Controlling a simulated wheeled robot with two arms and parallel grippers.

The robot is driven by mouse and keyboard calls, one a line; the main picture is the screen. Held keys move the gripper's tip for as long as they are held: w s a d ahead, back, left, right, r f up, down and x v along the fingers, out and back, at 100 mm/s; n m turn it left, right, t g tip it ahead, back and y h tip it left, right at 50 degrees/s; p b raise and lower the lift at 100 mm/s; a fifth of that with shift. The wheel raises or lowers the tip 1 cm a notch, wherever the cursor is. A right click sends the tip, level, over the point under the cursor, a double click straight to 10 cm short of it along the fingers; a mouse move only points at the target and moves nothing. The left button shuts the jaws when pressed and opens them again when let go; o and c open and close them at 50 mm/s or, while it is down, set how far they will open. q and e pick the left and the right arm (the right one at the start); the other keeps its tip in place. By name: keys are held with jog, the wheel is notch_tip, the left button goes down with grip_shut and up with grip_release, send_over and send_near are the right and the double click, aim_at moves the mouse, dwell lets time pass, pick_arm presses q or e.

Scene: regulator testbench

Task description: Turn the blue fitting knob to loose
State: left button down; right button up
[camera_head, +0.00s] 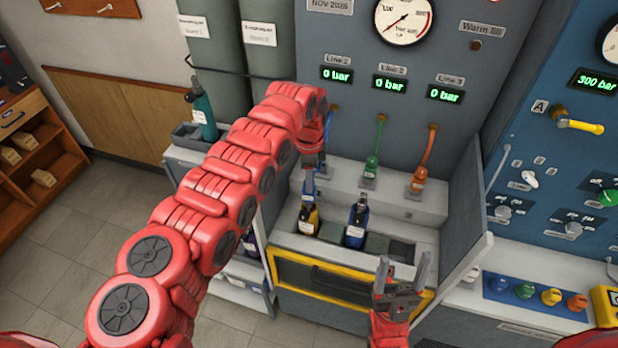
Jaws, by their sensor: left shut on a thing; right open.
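The blue fitting (309,187) is at the lower end of the blue hose (328,125) on the ledge under Line 1. My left gripper (312,165) reaches down over it from the left and is shut on its knob. The gripper and wrist hide most of the knob, so its setting cannot be read. My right gripper (402,275) is open and empty, pointing up in front of the bench's yellow-edged front.
Green (371,168) and orange (418,180) fittings stand to the right on the ledge. A yellow bottle (308,220) and a blue bottle (355,228) stand in the tray below. An open grey side panel (468,210) stands at the right. Line displays read 0 bar.

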dwell(0.8)
pick_arm(q)
jog(key=shift+c, duration=2.4)
grip_release()
jog(key=shift+r, duration=0.25)
notch_tip(320, 180, up, 17)
jog(key=shift+b, duration=0.45)
